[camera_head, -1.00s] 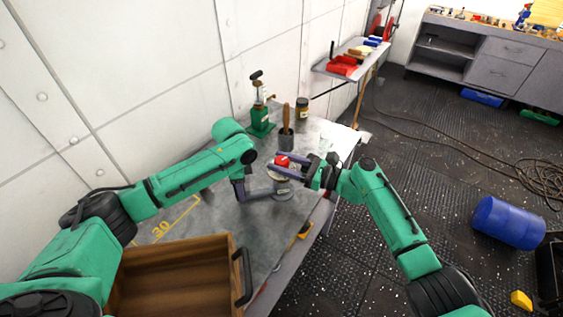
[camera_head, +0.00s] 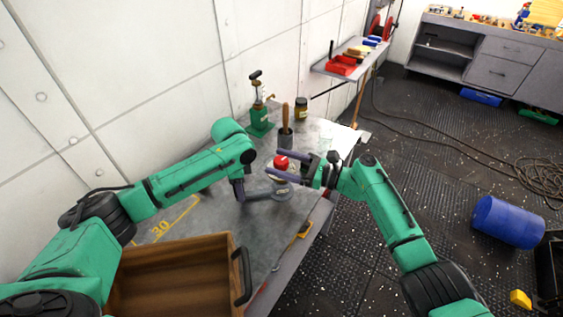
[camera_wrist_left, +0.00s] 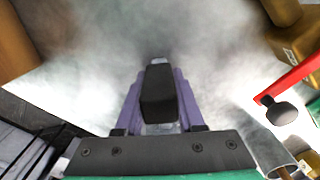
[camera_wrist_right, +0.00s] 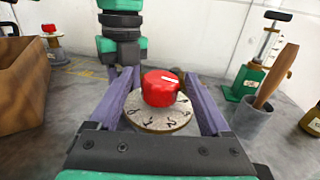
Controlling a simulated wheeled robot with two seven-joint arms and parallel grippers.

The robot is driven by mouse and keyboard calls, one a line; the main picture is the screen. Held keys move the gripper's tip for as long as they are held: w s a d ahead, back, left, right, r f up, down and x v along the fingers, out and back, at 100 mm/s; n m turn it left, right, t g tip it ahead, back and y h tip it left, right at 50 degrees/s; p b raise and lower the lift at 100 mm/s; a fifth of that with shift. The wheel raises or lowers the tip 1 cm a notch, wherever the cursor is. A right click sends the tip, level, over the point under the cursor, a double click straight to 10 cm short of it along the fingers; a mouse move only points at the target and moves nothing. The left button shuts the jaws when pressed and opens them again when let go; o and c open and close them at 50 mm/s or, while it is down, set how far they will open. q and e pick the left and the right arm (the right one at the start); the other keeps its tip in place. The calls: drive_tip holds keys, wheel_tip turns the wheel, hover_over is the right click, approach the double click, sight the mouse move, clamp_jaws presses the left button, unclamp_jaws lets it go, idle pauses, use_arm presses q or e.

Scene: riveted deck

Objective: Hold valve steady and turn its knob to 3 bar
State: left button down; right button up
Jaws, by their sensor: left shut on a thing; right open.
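The valve has a red knob (camera_head: 281,162) above a round pale dial (camera_wrist_right: 158,119) and a grey base (camera_head: 283,190) on the bench. In the right wrist view the knob's white mark points right; the dial numerals are too small to read surely. My left gripper (camera_head: 239,193) is low at the valve's left, shut on the end of its grey arm (camera_head: 262,193). In the left wrist view a dark block (camera_wrist_left: 158,95) sits between its fingers. My right gripper (camera_head: 273,161) is open, with one finger on each side of the knob; contact is not visible.
A wooden crate (camera_head: 235,268) stands at the bench's front left. Behind the valve are a grey cup (camera_head: 286,139) with a wooden handle, a green pump-like tool (camera_head: 261,124) and a jar (camera_head: 301,108). The right wrist view also shows another red-knobbed thing (camera_wrist_right: 49,29) beyond the crate.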

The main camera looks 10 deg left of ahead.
drive_tip(key=s+d, duration=0.1)
drive_tip(key=d, duration=1.1)
drive_tip(key=shift+s, duration=0.2)
use_arm(q)
drive_tip(key=shift+c, duration=2.2)
unclamp_jaws()
